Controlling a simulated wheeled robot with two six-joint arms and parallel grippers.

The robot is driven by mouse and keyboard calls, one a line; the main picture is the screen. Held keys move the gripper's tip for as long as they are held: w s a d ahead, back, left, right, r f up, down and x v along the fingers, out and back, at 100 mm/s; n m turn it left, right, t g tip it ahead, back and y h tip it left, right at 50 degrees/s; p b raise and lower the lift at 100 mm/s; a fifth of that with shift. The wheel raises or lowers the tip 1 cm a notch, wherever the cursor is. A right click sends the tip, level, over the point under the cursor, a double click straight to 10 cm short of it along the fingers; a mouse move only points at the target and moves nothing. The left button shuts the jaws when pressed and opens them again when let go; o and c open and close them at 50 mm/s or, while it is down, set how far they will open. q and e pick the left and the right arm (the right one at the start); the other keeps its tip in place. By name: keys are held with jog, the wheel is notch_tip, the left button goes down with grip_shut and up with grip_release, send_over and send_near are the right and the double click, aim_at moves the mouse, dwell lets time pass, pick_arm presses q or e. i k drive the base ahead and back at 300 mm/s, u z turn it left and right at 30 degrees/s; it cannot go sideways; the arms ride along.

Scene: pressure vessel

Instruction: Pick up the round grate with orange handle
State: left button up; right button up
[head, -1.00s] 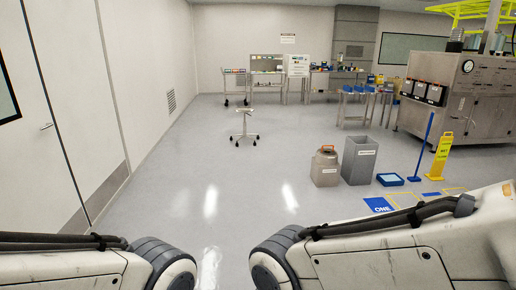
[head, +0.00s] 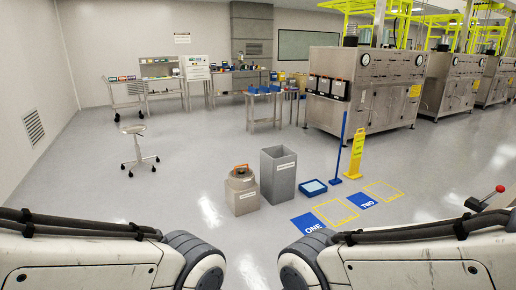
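A small orange handle (head: 240,167) shows on top of a squat tan container (head: 242,192) on the floor, near the middle of the head view. A round metal piece under the handle sits at the container's mouth; it is too small to tell whether it is the grate. Only links of my two arms show along the bottom edge, well short of the container. Both grippers are out of view.
A tall grey bin (head: 279,176) stands just right of the container, then a blue tray (head: 314,187) and a yellow sign (head: 356,154). A wheeled stool (head: 139,150) is at left. Blue mats (head: 308,223) lie on the floor. Steel machines (head: 368,92) stand behind.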

aim_at(247, 173)
jog(key=z, duration=0.2)
jog(key=i, duration=2.35)
jog(key=u, duration=0.2)
jog(key=i, duration=2.15)
jog(key=u, duration=0.7)
jog(key=i, duration=0.8)
jog(key=u, duration=0.1)
